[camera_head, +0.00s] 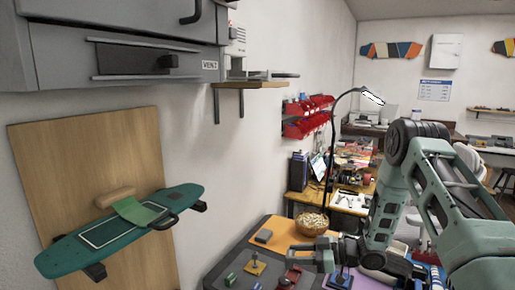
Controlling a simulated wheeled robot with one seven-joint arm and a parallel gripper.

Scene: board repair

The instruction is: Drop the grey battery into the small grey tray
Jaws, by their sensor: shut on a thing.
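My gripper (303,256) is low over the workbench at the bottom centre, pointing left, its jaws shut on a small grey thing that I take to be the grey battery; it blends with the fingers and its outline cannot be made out. A small grey block-like thing (264,236) lies on an orange patch of the bench, beyond and left of my gripper; I cannot tell whether it is the small grey tray. No other thing shows clearly as that tray. My arm hides the bench's right side.
The workbench (216,274) bears a green thing (230,281), a yellow piece (255,267), a red piece (291,275) and a blue piece (341,278). A wooden bowl (312,223) stands behind my gripper. A green skateboard (125,230) hangs at the left.

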